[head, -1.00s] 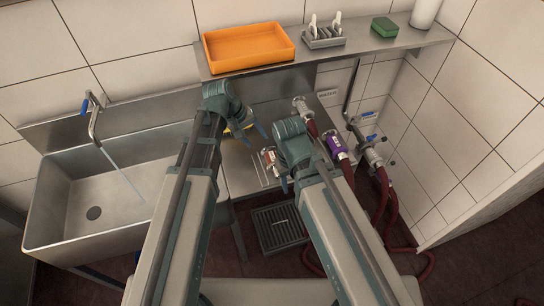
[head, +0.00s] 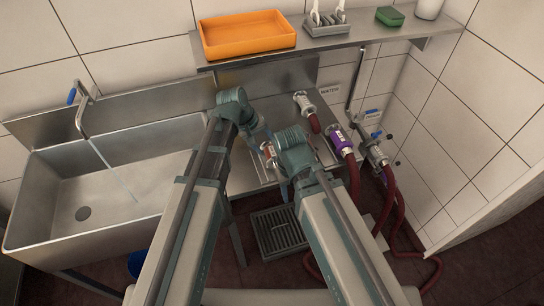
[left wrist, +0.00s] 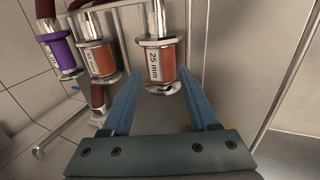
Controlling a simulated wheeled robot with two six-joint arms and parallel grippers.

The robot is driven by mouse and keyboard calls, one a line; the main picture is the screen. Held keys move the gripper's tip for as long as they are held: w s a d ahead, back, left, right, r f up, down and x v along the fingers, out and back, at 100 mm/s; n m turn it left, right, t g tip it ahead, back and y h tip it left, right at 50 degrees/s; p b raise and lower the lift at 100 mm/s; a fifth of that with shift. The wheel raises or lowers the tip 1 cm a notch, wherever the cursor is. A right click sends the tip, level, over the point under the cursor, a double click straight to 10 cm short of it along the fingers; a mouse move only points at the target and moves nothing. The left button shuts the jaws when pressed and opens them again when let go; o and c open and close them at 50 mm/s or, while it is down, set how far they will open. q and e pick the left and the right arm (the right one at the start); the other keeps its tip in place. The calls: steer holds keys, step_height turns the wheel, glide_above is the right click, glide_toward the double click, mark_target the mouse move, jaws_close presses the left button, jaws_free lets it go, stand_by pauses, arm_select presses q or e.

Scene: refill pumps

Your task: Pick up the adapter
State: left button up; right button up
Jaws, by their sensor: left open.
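The adapter (left wrist: 161,66) is a steel fitting with round flanges and a red band labelled "25 mm". In the left wrist view it lies ahead, between the two blue fingertips. In the head view a small red-and-white part of what looks like it (head: 268,150) shows between my two arms. My left gripper (left wrist: 160,82) is open, with a finger on either side of the adapter's line and no clear contact visible. In the head view the left fingers (head: 268,134) are partly hidden. My right gripper (head: 284,188) points down; its jaws are mostly hidden behind its wrist.
A purple-banded hose coupling (head: 341,141), another hose end (head: 304,102) and a valve pipe (head: 375,150) stand to the right. A second red-banded fitting (left wrist: 99,62) is close beside the adapter. A sink (head: 110,190) is at left; a shelf with an orange tray (head: 248,50) is above.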

mark_target(270, 152)
arm_select(q)
steer(key=b+x, duration=0.4)
steer(key=x, duration=0.1)
steer(key=shift+s+f+b, duration=0.15)
steer(key=shift+b, duration=0.15)
jaws_close()
